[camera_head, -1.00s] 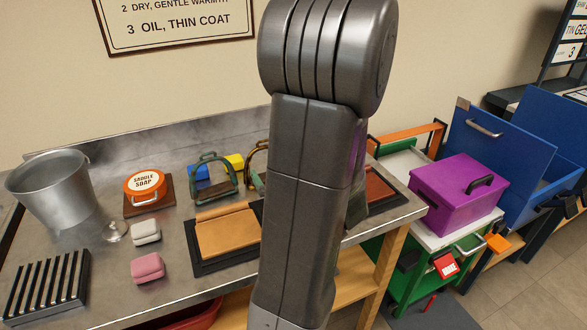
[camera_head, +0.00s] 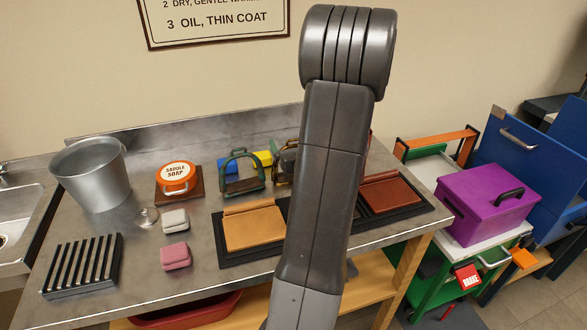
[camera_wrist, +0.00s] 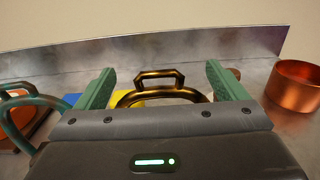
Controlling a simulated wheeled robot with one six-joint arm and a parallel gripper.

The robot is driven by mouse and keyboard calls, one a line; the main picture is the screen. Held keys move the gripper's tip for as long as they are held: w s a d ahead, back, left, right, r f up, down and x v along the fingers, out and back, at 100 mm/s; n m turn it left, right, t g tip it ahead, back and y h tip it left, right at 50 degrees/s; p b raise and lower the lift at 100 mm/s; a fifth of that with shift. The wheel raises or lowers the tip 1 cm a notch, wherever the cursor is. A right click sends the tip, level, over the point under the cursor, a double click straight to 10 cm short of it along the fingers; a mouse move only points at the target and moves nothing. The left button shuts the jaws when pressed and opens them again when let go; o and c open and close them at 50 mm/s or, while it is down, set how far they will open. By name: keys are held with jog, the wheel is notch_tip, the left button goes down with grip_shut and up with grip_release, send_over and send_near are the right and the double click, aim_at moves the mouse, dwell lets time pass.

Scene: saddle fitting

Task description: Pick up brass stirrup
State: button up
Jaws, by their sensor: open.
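The brass stirrup (camera_wrist: 158,76) stands upright on the bench in the wrist view, its dark golden arch showing between the fingers. Its lower part is hidden behind my gripper's body. My gripper (camera_wrist: 160,80) is open, with one green finger on each side of the arch and a gap on both sides; I cannot tell how far the fingertips reach past it.
A green stirrup (camera_head: 243,176) stands left of the brass one, with blue and yellow blocks (camera_head: 263,158) behind. A copper pot (camera_wrist: 296,84) stands to the right in the wrist view. Leather panels (camera_head: 252,229) lie in front; a saddle soap tin (camera_head: 176,177) and bucket (camera_head: 91,174) stand left.

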jog(key=shift+w+a, duration=0.2)
jog(key=shift+w, duration=0.35)
jog(key=c, duration=1.6)
jog(key=shift+r, duration=0.1)
